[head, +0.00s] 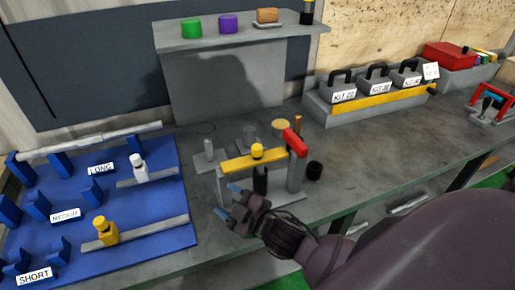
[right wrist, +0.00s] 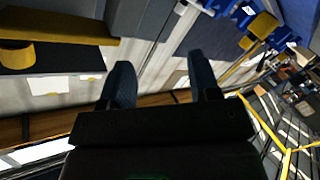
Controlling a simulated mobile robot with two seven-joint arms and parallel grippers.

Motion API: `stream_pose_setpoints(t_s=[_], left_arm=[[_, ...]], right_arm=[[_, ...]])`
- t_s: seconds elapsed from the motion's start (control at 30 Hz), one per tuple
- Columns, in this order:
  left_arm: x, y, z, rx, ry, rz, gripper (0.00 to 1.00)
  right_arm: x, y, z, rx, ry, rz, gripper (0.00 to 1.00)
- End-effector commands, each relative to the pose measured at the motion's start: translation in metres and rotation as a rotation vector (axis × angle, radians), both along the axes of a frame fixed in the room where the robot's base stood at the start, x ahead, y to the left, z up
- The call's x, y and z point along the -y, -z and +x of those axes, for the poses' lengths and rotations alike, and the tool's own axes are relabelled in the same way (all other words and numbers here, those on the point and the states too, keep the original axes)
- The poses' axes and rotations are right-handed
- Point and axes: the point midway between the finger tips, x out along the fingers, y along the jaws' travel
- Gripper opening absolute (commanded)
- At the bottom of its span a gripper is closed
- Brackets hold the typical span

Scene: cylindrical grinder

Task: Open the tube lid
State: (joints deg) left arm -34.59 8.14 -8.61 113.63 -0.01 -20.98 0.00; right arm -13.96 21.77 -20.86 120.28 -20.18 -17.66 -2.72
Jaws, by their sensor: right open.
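A dark tube (head: 260,184) with a yellow lid (head: 257,151) stands upright in a grey fixture with a yellow crossbar (head: 237,162) and a red-topped post (head: 294,143). The lid shows just above the bar and looks closed on the tube. My right gripper (head: 228,200) is open and empty, in front of and left of the tube, at the bench's front edge. In the right wrist view its two fingers (right wrist: 159,62) are apart with nothing between them. A yellow bar (right wrist: 65,25) and a rounded yellow part (right wrist: 15,56) show at upper left there. My left gripper is out of view.
A blue board (head: 120,212) with LONG, MEDIUM and SHORT labels lies left. A grey shelf (head: 240,37) with green and purple caps stands behind. Kit weights (head: 377,78) sit in a grey tray at back right.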

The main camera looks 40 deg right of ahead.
Motion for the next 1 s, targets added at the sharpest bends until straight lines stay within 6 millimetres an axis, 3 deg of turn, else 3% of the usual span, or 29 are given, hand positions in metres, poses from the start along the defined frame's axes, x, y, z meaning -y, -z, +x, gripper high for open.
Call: stream_pose_setpoints(t_s=[0.03,0.1,0.23,0.4,0.53,0.67,0.77,0.87,1.0], left_arm=[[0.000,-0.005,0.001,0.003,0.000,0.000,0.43],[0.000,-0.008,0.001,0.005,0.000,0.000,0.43],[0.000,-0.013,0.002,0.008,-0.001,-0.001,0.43],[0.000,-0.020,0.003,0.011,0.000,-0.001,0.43],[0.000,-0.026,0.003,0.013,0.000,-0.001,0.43],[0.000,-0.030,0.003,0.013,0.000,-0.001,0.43],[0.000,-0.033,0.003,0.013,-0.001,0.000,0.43],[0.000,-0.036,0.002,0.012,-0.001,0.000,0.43],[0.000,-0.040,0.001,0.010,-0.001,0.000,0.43]], right_arm=[[-0.017,-0.027,0.013,0.114,-0.091,-0.072,0.56],[-0.041,-0.054,0.021,0.260,-0.215,-0.169,0.56],[-0.082,-0.095,0.023,0.521,-0.452,-0.357,0.56],[-0.120,-0.121,0.010,0.821,-0.776,-0.618,0.56],[-0.129,-0.122,-0.002,1.007,-1.037,-0.835,0.56],[-0.118,-0.114,-0.007,1.141,-1.308,-1.067,0.56],[-0.093,-0.106,-0.003,1.194,-1.521,-1.257,0.56],[-0.058,-0.103,0.008,1.198,-1.736,-1.451,0.56],[0.007,-0.110,0.031,1.105,-2.023,-1.715,0.56]])
